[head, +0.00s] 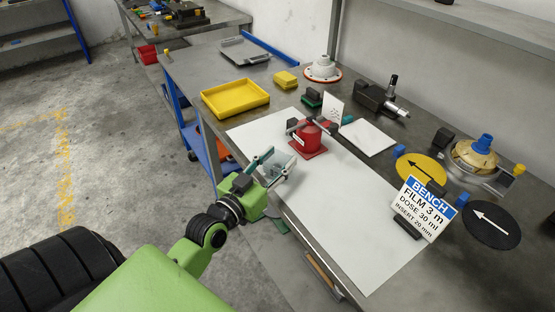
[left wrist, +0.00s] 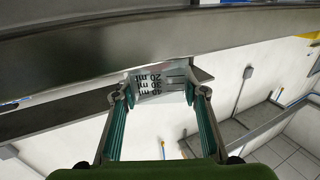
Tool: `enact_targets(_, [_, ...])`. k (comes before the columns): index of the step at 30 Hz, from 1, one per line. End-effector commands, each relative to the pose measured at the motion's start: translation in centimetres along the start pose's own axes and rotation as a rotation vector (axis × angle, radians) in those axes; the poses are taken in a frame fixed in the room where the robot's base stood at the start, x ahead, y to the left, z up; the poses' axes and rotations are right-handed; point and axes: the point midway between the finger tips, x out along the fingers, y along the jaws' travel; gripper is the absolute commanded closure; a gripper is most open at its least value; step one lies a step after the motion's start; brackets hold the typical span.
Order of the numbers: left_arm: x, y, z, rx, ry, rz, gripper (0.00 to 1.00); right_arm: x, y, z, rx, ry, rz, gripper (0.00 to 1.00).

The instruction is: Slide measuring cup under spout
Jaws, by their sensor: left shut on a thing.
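The clear measuring cup (head: 278,162) is between the fingers of my left gripper (head: 271,168), at the near edge of the bench in the head view. In the left wrist view the cup (left wrist: 157,84) shows black ml marks, upside down, and both fingertips (left wrist: 158,96) press its sides. The red dispenser (head: 309,138) stands on a red base plate just right of and beyond the cup. Its spout is too small to make out clearly. I cannot tell whether the cup touches the bench. My right gripper is not in view.
A white sheet (head: 345,218) covers the bench front and is mostly clear. A white card (head: 333,108) stands behind the dispenser, with a pale plate (head: 368,137) to its right. A yellow tray (head: 235,97) lies at the left. A bench sign (head: 425,208) stands at the right.

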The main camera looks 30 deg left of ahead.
Motion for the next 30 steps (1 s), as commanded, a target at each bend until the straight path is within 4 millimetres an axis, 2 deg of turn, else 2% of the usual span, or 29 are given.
enact_targets(1, [0.0,0.0,0.1,0.000,-0.001,0.000,0.53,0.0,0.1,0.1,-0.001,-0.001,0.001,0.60])
enact_targets(2, [0.0,0.0,0.1,0.000,-0.001,0.000,0.45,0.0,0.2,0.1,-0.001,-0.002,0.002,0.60])
enact_targets(3, [0.0,0.0,0.1,0.000,-0.001,0.000,0.44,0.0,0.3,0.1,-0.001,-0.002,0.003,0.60])
enact_targets(14, [0.0,0.0,-0.3,0.000,0.000,0.000,0.44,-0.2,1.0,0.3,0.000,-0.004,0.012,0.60])
enact_targets(16, [-0.5,0.0,-0.2,0.001,-0.003,0.000,0.44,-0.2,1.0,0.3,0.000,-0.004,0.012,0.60])
enact_targets(20, [-2.3,0.0,-0.1,0.003,-0.005,0.000,0.44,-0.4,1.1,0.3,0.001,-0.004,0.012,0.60])
enact_targets(30, [-8.7,0.0,-0.1,0.001,-0.006,0.002,0.44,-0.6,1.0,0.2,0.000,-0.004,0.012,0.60])
